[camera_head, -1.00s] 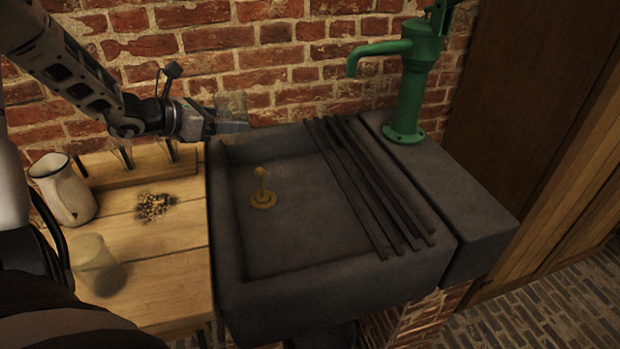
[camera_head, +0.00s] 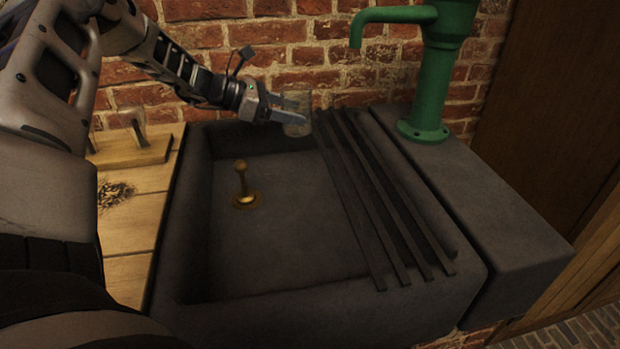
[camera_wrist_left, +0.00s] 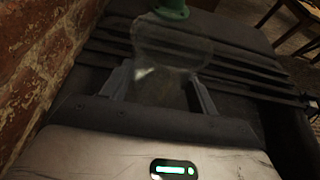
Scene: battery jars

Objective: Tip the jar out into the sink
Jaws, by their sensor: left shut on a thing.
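My left gripper (camera_head: 288,108) is shut on a clear glass jar (camera_head: 297,121) above the back of the dark stone sink (camera_head: 330,296), near the brick wall. In the left wrist view the jar (camera_wrist_left: 168,62) sits between the two fingers (camera_wrist_left: 160,88). It is see-through, so its contents are hard to make out. The sink's basin lies below and in front of the jar, with a brass plug (camera_head: 243,188) standing in its floor. My right gripper is not in view.
Dark bars (camera_head: 385,205) lie across the sink's right part. A green pump (camera_head: 430,75) stands on the stone ledge at the back right. A wooden counter (camera_head: 125,235) with a dark scattered pile (camera_head: 114,194) and a wooden rack (camera_head: 130,152) is at the left. The brick wall is close behind.

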